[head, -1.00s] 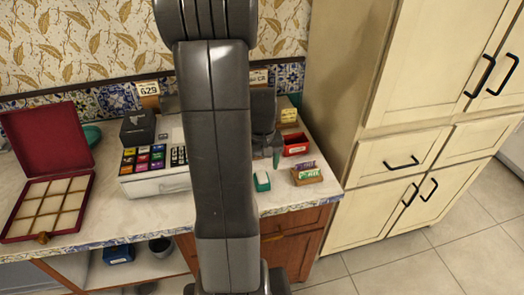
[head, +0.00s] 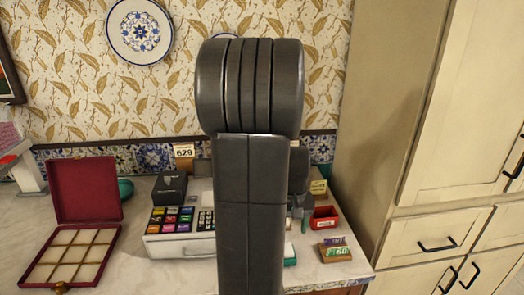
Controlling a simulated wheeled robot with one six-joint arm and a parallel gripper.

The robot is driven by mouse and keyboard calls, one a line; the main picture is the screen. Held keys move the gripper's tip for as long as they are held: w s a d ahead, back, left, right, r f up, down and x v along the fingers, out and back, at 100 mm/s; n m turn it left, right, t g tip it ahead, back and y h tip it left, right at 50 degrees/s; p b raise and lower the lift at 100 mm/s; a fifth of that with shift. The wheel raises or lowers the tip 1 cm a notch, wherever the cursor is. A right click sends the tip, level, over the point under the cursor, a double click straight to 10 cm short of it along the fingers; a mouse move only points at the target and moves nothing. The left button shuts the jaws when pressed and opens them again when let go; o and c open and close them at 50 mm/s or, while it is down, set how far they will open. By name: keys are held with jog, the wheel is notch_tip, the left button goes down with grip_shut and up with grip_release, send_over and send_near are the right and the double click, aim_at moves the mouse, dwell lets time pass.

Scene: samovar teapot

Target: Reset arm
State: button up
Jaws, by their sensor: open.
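My dark grey arm stands upright in the middle of the view, with its rounded joint at the top, and blocks part of the counter. My gripper (head: 303,218) is only partly in view behind the arm, on its right side. It is near the back right of the counter, left of a small red box (head: 325,217). Its jaws are open, and I see nothing held in it. The rest of the gripper is hidden by the arm.
On the counter (head: 115,270) stand an open dark red case (head: 83,190) with compartments, a cash register (head: 160,247) with coloured keys, a black box (head: 170,188) and small packets (head: 335,247). Cream cabinets (head: 440,130) stand at right. A plate (head: 140,31) hangs on the wall.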

notch_tip(320, 180, down, 11)
jog(key=shift+f, duration=0.1)
jog(key=shift+w+r, duration=0.1)
jog(key=shift+r, duration=0.8)
